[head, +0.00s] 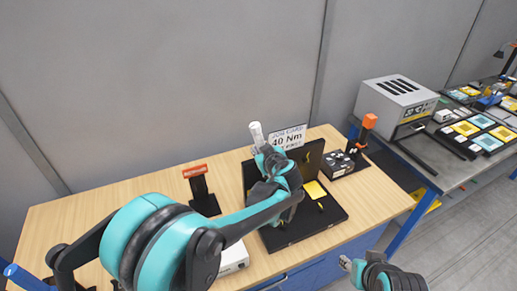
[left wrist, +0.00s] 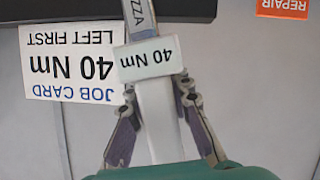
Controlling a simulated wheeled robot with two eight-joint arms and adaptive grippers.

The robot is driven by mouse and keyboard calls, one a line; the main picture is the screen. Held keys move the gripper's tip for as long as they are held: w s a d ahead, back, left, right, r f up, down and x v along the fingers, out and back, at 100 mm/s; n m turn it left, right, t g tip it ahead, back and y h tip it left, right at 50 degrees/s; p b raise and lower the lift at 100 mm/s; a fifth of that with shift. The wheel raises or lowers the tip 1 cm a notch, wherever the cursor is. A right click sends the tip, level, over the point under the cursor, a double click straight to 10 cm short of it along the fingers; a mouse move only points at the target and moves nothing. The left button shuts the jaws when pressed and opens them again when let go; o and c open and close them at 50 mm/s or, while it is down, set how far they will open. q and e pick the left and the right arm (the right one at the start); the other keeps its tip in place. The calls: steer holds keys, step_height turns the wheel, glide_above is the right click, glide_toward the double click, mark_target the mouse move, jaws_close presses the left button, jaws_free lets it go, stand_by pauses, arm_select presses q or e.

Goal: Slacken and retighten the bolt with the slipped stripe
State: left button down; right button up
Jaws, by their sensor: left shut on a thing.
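My left gripper (head: 272,165) is shut on a white, bar-shaped tool (head: 257,134) with a "40 Nm" label, apparently a torque wrench. The tool stands up over the back of the wooden bench. The left wrist view shows its white shaft (left wrist: 160,120) between both fingers (left wrist: 158,95). Behind it is a job card (head: 288,138) reading "40 Nm" and "LEFT FIRST". A black fixture (head: 328,218) with an upright back plate and yellow parts lies under my left arm, which partly hides it. Bolts and stripes cannot be made out. My right gripper (head: 347,263) is low at the right, its jaws unclear.
A black stand with a red-orange "REPAIR" sign (head: 194,171) is left of the fixture. A dark box (head: 338,164) and an orange-topped post (head: 369,122) are at its right. A white box (head: 234,258) is in front. The bench's left part (head: 90,215) looks clear.

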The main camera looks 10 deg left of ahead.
arm_select(q)
steer(key=shift+w+d+r, duration=0.15)
steer(key=shift+w+d, duration=0.1)
steer(key=shift+d, duration=0.1)
steer(key=shift+s+d+m, duration=0.15)
steer(key=shift+m, duration=0.15)
steer(key=shift+s+d, duration=0.6)
steer(key=shift+s, duration=0.25)
steer(key=shift+s+d, duration=0.55)
steer(key=shift+s, duration=0.3)
steer(key=s+a+f+n+h, duration=0.1)
steer(key=s+a+f+n, duration=0.15)
steer(key=s, duration=0.25)
steer(key=shift+w+a+r+t+p, duration=0.2)
steer(key=shift+w+a, duration=0.25)
steer(key=shift+w, duration=0.35)
steer(key=shift+w+a+r+t+p, duration=0.15)
steer(key=shift+w+a+t, duration=0.25)
steer(key=shift+w, duration=0.35)
steer(key=shift+w+a+r, duration=0.1)
steer(key=shift+w+a, duration=0.15)
steer(key=shift+w, duration=0.05)
steer(key=shift+w+a, duration=0.15)
steer(key=shift+w, duration=0.15)
steer(key=shift+w+a+b, duration=0.45)
steer(key=shift+w+a, duration=0.2)
steer(key=shift+w, duration=0.3)
stand_by(1.5)
